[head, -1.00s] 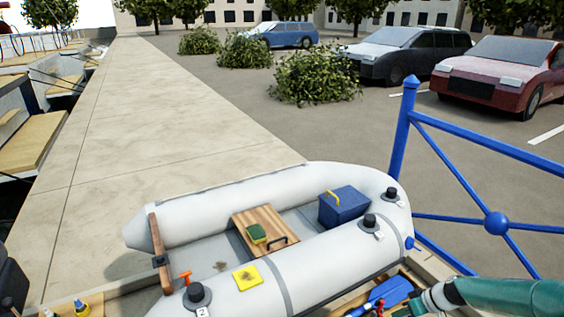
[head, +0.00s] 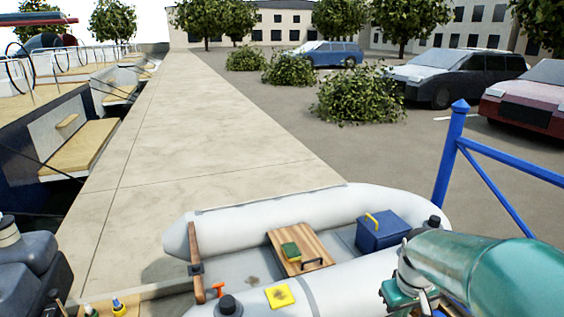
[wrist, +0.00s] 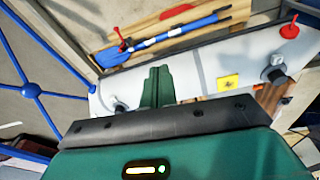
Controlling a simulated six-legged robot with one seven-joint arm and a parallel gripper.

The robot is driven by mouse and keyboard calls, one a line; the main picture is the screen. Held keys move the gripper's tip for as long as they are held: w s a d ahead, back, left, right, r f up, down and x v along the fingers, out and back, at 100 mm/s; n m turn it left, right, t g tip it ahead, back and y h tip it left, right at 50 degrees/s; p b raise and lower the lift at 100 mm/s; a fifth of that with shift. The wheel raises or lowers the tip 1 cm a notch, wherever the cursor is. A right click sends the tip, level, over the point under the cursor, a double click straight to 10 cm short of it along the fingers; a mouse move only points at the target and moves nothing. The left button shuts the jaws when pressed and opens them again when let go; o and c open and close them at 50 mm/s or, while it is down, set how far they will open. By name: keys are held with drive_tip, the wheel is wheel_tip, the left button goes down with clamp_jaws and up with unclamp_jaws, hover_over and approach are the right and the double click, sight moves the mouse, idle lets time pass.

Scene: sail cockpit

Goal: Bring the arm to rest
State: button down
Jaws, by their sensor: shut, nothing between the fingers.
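My arm, green with a pale joint, reaches in from the right edge in the head view, and its gripper end (head: 405,292) is over the near side of the grey inflatable dinghy (head: 340,285). In the wrist view my green gripper fingers (wrist: 157,85) are together with nothing between them. They point over the dinghy's pale tube (wrist: 205,75). In the head view the lower part of the gripper is cut off by the frame edge.
The dinghy holds a wooden board (head: 300,250) with a green sponge, and a blue box (head: 380,231). A blue railing (head: 452,150) stands at right. The pale walkway (head: 190,140) is clear.

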drive_tip(key=s+a+r+m+t, duration=0.2)
drive_tip(key=s+a+r+t, duration=0.1)
drive_tip(key=s+a+r, duration=0.7)
drive_tip(key=s, duration=0.3)
drive_tip(key=shift+a+r+t+y, duration=0.15)
drive_tip(key=shift+t+y, duration=0.25)
